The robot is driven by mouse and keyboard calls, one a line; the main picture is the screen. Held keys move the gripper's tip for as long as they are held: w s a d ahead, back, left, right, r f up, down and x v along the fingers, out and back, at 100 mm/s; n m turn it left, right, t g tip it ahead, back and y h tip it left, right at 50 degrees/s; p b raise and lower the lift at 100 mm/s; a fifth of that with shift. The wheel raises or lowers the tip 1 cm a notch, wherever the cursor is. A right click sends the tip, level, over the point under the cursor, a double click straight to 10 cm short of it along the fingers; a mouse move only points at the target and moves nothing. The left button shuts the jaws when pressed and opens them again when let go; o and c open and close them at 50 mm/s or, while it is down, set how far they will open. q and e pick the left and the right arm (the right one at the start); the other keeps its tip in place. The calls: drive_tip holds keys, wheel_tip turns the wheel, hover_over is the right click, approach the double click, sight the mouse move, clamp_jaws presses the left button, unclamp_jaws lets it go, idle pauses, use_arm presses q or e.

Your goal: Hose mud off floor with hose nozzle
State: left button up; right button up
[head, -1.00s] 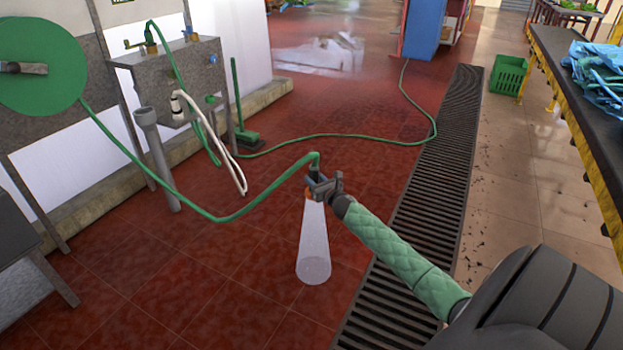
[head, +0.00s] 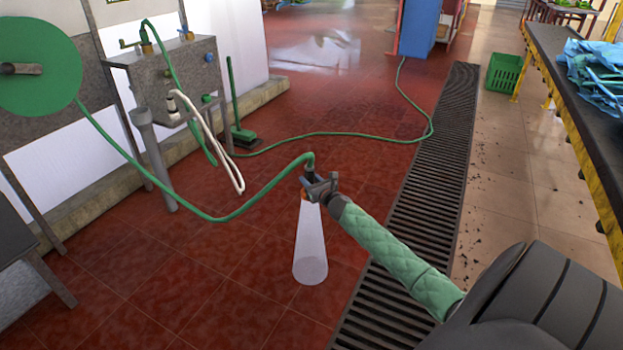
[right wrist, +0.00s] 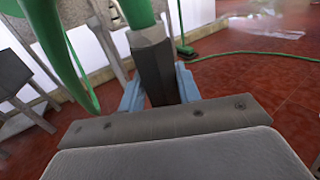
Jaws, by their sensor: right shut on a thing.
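My right gripper (head: 320,186) is shut on the hose nozzle (head: 305,196), which has an orange tip and points down. A pale cone of water (head: 311,245) comes from it onto the red tile floor (head: 220,275). The green hose (head: 225,218) enters the nozzle from above. In the right wrist view, blue fingers (right wrist: 158,95) flank the dark nozzle body (right wrist: 154,62). Dark specks, possibly mud, lie on the beige tiles (head: 478,205) right of the drain grate. I see no clear mud under the spray. My left gripper is not in view.
A long drain grate (head: 432,180) runs right of the spray. A green reel (head: 40,66), a grey wall unit with taps (head: 165,75) and a broom (head: 241,133) stand left. A dark-topped table (head: 575,80) and green crate (head: 504,72) stand right. Red floor in front is clear.

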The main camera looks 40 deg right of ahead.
drive_tip(key=s+a+p, duration=0.1)
drive_tip(key=s+a, duration=0.2)
drive_tip(key=a, duration=0.4)
drive_tip(key=shift+a+p, duration=0.4)
idle(0.6)
drive_tip(key=shift+s+r, duration=0.1)
idle(0.7)
